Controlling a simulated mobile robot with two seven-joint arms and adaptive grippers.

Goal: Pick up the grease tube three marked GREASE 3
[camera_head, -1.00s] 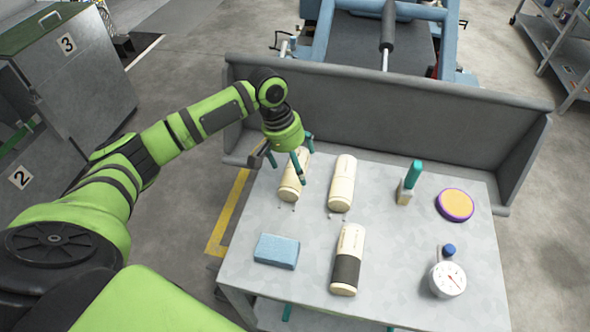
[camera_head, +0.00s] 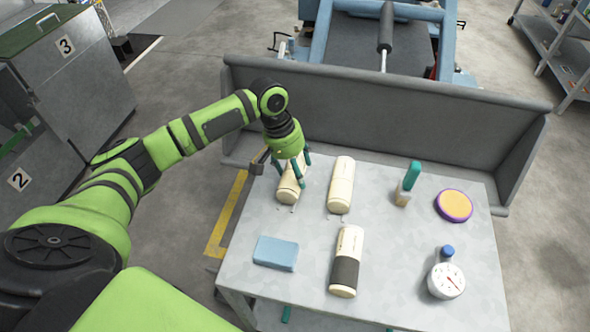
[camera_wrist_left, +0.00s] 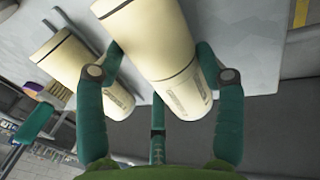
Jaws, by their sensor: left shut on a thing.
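Three cream grease tubes lie on the grey table; their print is too small to read, so I cannot tell which is GREASE 3. The back-left tube (camera_head: 290,192) is between the teal fingers of my left gripper (camera_head: 293,171), which is shut on it. In the left wrist view this held tube (camera_wrist_left: 150,35) runs between the fingers, with one finger on each side. The back-middle tube (camera_head: 341,186) lies just right of it and also shows in the wrist view (camera_wrist_left: 68,62). The front tube (camera_head: 347,245) has a dark band. My right gripper is not in view.
A blue sponge (camera_head: 276,252) lies at front left. A teal-handled brush (camera_head: 408,183), an orange-and-purple disc (camera_head: 454,205) and a white dial gauge (camera_head: 446,281) are on the right. A grey raised panel (camera_head: 400,125) stands along the table's back edge.

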